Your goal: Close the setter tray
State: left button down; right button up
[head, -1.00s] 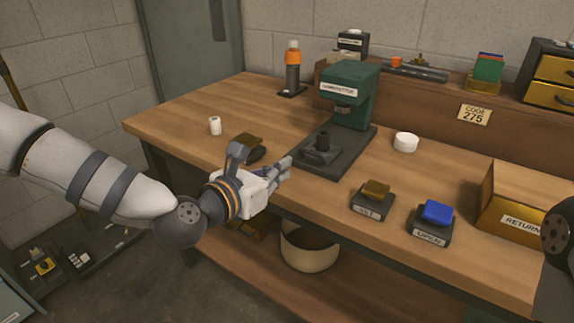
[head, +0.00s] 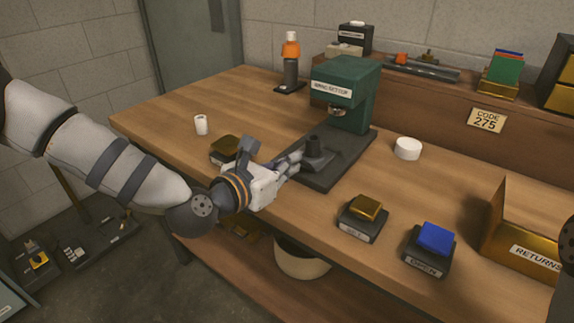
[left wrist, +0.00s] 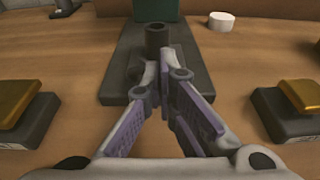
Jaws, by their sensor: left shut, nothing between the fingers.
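The setter (head: 344,88) is a green press on a dark base plate at the middle of the bench. Its tray (head: 318,154) is a dark block with a short upright post on the plate, in front of the green head; the post (left wrist: 156,38) also shows in the left wrist view. My left gripper (head: 296,160) is shut and empty, its fingertips at the front of the tray. In the left wrist view the fingers (left wrist: 160,82) meet just before the post and hide part of the tray. I cannot tell whether they touch it. My right gripper is not in view.
A gold-topped button block (head: 364,216) and a blue-topped button block (head: 432,248) stand at the front right. Another gold-topped block (head: 226,148) is left of my gripper. White cylinders (head: 407,148) (head: 200,124) and a gold returns box (head: 520,225) stand on the bench.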

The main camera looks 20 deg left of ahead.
aim_at(318, 138)
pick_arm(q)
jog(key=b+x, duration=0.1)
jog(key=x, duration=0.2)
jog(key=r+b+x, duration=0.1)
jog(key=x, duration=0.3)
jog(key=b+x, duration=0.1)
jog(key=x, duration=0.2)
jog(key=shift+w+d+r+b, duration=0.15)
jog(key=shift+w+b, duration=0.2)
jog(key=shift+w, duration=0.15)
jog(key=shift+r, duration=0.4)
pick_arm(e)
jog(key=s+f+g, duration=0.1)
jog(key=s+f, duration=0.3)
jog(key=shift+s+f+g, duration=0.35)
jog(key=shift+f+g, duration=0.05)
pick_arm(q)
jog(key=shift+r, duration=0.1)
